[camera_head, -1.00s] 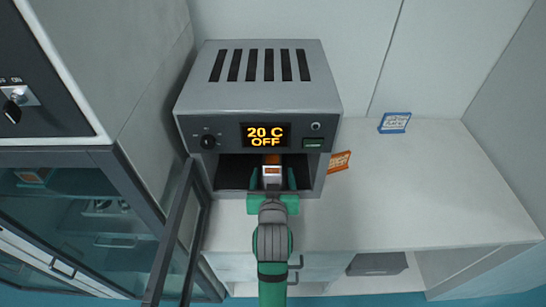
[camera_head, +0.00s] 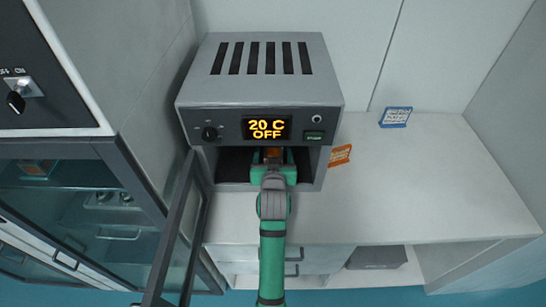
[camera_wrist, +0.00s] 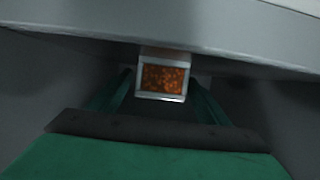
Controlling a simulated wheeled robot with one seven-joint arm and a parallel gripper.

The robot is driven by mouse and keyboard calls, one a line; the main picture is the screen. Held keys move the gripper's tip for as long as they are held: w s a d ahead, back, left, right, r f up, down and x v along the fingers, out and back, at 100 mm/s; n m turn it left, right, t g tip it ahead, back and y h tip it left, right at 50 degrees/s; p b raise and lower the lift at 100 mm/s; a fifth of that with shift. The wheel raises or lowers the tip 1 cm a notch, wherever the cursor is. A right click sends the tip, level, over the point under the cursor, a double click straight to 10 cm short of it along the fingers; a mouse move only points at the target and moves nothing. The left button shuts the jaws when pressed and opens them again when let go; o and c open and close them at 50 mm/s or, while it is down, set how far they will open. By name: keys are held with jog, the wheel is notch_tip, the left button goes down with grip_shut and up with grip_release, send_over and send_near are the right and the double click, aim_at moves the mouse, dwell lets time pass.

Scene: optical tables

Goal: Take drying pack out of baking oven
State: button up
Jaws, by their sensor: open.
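The baking oven (camera_head: 258,85) is a grey box on the counter. Its display reads 20 C OFF, and its glass door stands open to the left. The drying pack (camera_wrist: 163,78) is a small white-framed block with orange beads, inside the oven chamber. Only a little of its orange shows in the head view (camera_head: 272,153). My green gripper (camera_head: 273,164) reaches into the oven mouth. In the wrist view its open fingers (camera_wrist: 160,98) lie to either side of the pack. I cannot tell whether they touch it.
The open oven door (camera_head: 177,235) stands left of my arm. The oven's upper edge runs close above the gripper. An orange card (camera_head: 340,155) and a blue card (camera_head: 395,117) stand on the counter (camera_head: 430,185), which is otherwise clear at right. A glass-fronted cabinet (camera_head: 75,200) is at left.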

jog(key=c, duration=1.2)
jog(key=shift+r, duration=0.1)
